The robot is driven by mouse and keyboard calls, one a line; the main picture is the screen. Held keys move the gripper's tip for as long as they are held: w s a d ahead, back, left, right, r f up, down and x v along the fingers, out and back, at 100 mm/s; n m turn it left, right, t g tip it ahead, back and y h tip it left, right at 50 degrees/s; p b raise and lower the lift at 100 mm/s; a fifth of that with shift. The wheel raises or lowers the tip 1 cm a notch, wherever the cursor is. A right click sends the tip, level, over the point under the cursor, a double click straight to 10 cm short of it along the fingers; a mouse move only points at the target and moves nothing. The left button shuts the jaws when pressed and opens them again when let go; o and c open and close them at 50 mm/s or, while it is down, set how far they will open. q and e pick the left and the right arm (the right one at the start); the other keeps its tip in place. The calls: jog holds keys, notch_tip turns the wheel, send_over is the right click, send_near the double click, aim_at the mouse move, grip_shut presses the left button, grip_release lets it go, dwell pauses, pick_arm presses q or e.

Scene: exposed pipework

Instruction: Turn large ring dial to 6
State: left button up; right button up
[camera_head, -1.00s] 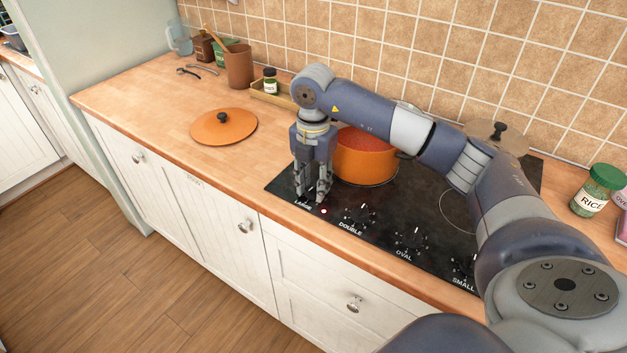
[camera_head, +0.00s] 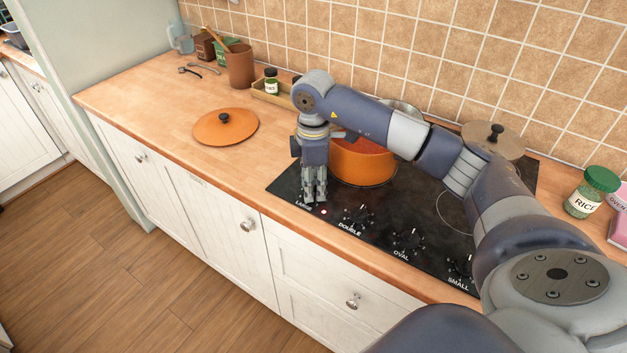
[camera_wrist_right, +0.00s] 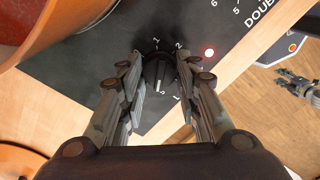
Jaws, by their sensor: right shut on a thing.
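The large ring dial (camera_wrist_right: 158,72) is a black knob with a ridge across it, at the hob's near left corner, by the word LARGE. My right gripper (camera_head: 314,198) points down over it. In the right wrist view its two fingers (camera_wrist_right: 160,82) stand on either side of the knob, shut on it. The digits 1 and 2 show on the panel beyond the knob; other marks are partly covered by the fingers. I cannot read the knob's setting. A small grey jointed part (camera_wrist_right: 298,84) at the right edge may be my left gripper; its state is unclear.
An orange pot (camera_head: 362,164) with red contents stands just behind the gripper. The double dial (camera_head: 357,216), oval dial (camera_head: 407,240) and small dial (camera_head: 460,268) line the hob's front. An orange lid (camera_head: 224,128) lies on the counter. A red light (camera_wrist_right: 208,53) glows beside the dial.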

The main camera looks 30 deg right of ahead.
jog(key=m+p, duration=0.1)
jog(key=m, duration=0.1)
jog(key=shift+s+m, duration=0.1)
jog(key=shift+m, duration=0.3)
jog(key=m+p, duration=0.1)
jog(key=p, duration=0.1)
jog(key=shift+r+m+p, duration=0.1)
jog(key=shift+m+p, duration=0.2)
jog(key=shift+m, duration=0.1)
jog(key=shift+m+p, duration=0.6)
jog(key=shift+p, duration=0.1)
jog(key=shift+f, duration=0.2)
jog(key=o, duration=1.1)
jog(key=shift+c, duration=0.2)
